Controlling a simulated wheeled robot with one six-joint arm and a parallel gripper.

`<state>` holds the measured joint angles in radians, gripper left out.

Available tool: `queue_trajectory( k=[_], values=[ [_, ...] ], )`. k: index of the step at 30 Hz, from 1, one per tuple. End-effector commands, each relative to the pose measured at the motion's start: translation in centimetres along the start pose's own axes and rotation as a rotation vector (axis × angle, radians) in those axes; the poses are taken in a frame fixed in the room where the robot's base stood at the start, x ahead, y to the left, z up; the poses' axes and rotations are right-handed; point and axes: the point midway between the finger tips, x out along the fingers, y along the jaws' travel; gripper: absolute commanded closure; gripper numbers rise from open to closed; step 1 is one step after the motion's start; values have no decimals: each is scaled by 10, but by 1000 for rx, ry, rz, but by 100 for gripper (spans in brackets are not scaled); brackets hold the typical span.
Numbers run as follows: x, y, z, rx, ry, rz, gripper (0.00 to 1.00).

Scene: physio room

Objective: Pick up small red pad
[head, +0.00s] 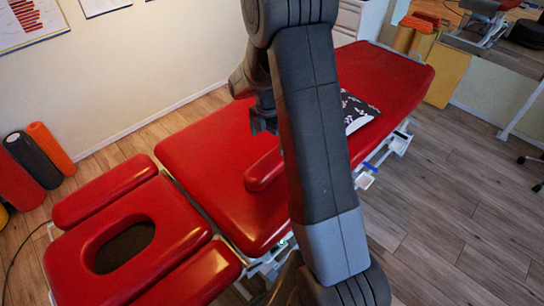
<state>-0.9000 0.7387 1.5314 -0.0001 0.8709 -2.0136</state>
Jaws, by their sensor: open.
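A small red pad (263,171) with rounded ends lies on the red treatment table (205,165), near the middle of its top. My arm hides the pad's right part. My gripper (263,127) is partly hidden behind my arm and appears above and beyond the pad in the head view. It is open, with nothing seen between its fingers, and looks apart from the pad. How high it is over the table I cannot tell.
The table's headrest (165,215) with its face hole and side cushions is at the lower left. Foam rollers (33,160) stand by the wall. Wooden floor (450,200) is clear at the right.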

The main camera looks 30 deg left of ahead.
Motion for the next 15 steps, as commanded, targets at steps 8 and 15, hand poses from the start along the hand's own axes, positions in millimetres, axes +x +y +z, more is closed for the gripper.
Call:
queue_trajectory(
  k=[8, 15],
  values=[
    [45, 0, -1, -9, 3, -5, 0],
    [78, 0, -1, -8, 1, -2, 0]
  ],
)
